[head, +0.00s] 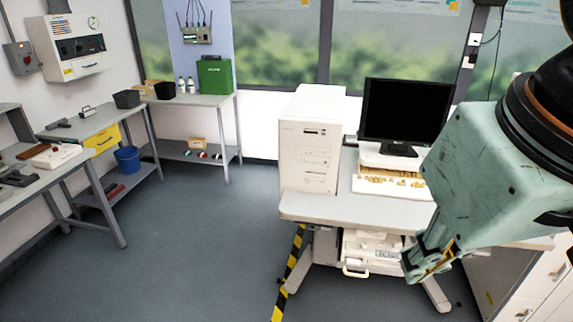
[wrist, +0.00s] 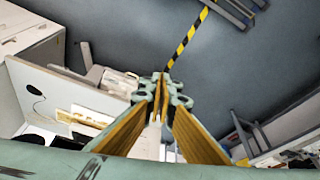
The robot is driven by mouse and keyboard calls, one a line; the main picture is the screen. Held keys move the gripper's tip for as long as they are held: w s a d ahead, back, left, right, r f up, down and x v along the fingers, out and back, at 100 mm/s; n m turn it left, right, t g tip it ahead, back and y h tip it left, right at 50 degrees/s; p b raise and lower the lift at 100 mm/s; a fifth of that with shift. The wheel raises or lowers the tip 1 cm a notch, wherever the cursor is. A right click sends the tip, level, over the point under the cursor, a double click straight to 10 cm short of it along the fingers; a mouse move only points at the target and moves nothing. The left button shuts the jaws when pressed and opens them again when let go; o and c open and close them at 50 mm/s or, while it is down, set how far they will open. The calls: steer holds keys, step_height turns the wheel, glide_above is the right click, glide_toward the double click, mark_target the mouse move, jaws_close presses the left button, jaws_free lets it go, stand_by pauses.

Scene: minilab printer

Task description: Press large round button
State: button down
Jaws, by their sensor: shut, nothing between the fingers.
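My gripper (head: 428,268) hangs at the right of the head view, in front of the desk's right part. Its fingers are shut and empty. In the wrist view the fingertips (wrist: 160,88) meet near the middle, over the desk and floor. A grey box (head: 21,58) on the left wall carries a small reddish round spot that may be a button. A white wall unit (head: 76,45) beside it has a round dial at its upper right. Both are far from my gripper. I cannot tell which, if either, bears the large round button.
A desk (head: 330,208) holds a white computer tower (head: 309,140), a black monitor (head: 405,108) and a keyboard (head: 388,180). A white printer-like machine (head: 372,250) sits below. Benches stand at left, with a blue bin (head: 127,159). Yellow-black tape (head: 289,270) marks the floor. Open floor lies at centre left.

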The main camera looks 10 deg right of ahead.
mark_target(307, 181)
steer(key=shift+w, duration=0.1)
steer(key=w+d+m+t+p, duration=0.1)
steer(key=w+d+m, duration=0.1)
steer(key=w, duration=1)
steer(key=w+d+m+t+p, duration=0.1)
steer(key=w+m, duration=0.1)
steer(key=w, duration=1.1)
steer(key=w+d+f+m+t+p, duration=0.15)
steer(key=w+f, duration=0.25)
steer(key=w, duration=0.8)
steer(key=w+f+m+t, duration=0.1)
steer(key=w+f+m, duration=0.25)
steer(key=w, duration=0.85)
steer(key=w+a+f+m+t+y+p, duration=0.1)
steer(key=w+a+f+m+t+y, duration=0.2)
steer(key=w+f, duration=1.35)
steer(key=w+a+f+m, duration=0.1)
steer(key=f, duration=0.4)
steer(key=w+a+f+m+y+p, duration=0.1)
steer(key=f+m, duration=0.1)
steer(key=f, duration=0.3)
steer(key=w+f+m, duration=0.1)
steer(key=f+m, duration=0.1)
steer(key=f, duration=0.3)
steer(key=shift+w+a+f+t+p, duration=0.2)
steer(key=shift+a+f+t+p, duration=0.1)
steer(key=shift+a+f, duration=0.1)
steer(key=shift+a+f+m+y, duration=0.25)
steer(key=shift+f+m+y, duration=0.05)
steer(key=shift+f, duration=0.55)
